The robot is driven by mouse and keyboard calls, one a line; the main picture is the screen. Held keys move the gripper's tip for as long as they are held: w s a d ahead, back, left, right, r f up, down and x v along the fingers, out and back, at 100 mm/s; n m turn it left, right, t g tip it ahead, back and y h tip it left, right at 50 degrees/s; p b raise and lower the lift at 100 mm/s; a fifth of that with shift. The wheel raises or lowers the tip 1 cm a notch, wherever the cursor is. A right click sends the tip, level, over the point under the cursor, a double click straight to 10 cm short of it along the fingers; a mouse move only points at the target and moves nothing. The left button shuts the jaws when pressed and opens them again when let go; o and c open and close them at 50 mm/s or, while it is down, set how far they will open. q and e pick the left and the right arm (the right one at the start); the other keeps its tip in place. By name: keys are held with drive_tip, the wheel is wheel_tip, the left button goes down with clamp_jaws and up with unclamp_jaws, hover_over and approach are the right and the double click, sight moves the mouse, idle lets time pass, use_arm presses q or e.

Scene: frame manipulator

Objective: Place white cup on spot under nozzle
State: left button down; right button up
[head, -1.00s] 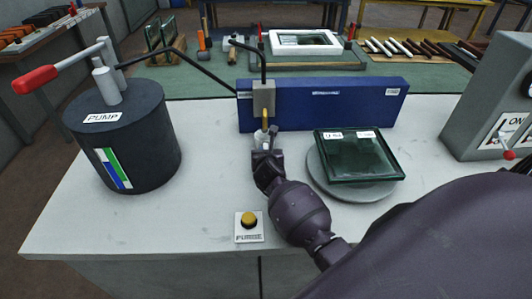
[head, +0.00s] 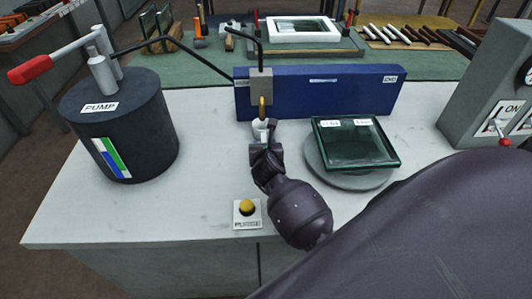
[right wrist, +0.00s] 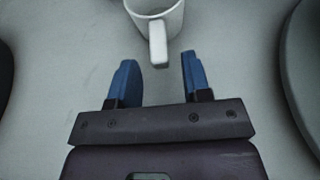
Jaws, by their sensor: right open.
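The white cup (head: 261,126) stands upright on the pale table, below the brass nozzle (head: 262,106) as seen in the head view. The spot under it is hidden. In the right wrist view the cup (right wrist: 160,14) shows at the top with its handle pointing toward me. My right gripper (right wrist: 157,61) is open, its two blue fingers apart and empty, just short of the handle's end. In the head view my right gripper (head: 262,144) is right in front of the cup and partly covers it. My left gripper is not in view.
A dark pump (head: 119,130) stands at the left, a blue panel (head: 340,92) behind the nozzle. A round grey plate (head: 345,181) bearing glass panes (head: 357,145) is close right of my arm. A yellow purge button (head: 247,208) sits at the front. Table left of the button is clear.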

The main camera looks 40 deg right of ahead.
drive_tip(key=v, duration=0.7)
drive_tip(key=shift+s, duration=0.15)
idle(0.3)
